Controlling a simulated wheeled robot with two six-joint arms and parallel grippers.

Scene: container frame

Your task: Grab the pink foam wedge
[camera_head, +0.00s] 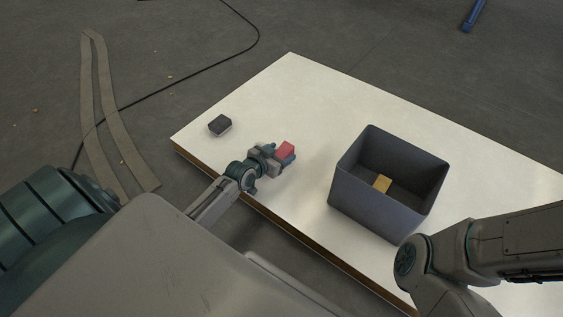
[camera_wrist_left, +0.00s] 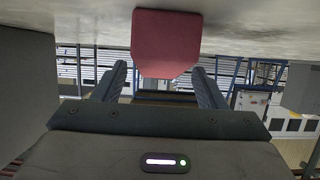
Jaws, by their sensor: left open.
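The pink foam wedge (camera_head: 286,149) sits on the white table near its front edge, at the fingertips of my left gripper (camera_head: 277,158). In the left wrist view, which looks upside down, the wedge (camera_wrist_left: 166,43) hangs from the table surface at the top, centred between the two fingers of my left gripper (camera_wrist_left: 160,86). The fingers are apart, one on each side of the wedge's line, with visible gaps. The gripper is open and holds nothing. The gripper partly hides the wedge's lower side in the head view. Only links of my right arm show; its gripper is out of view.
A grey open bin (camera_head: 345,190) stands right of the wedge, with a yellow block (camera_head: 382,184) inside. A dark block (camera_head: 220,125) lies on the table to the left. The white table (camera_head: 300,95) is clear behind the wedge. A cable crosses the floor.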

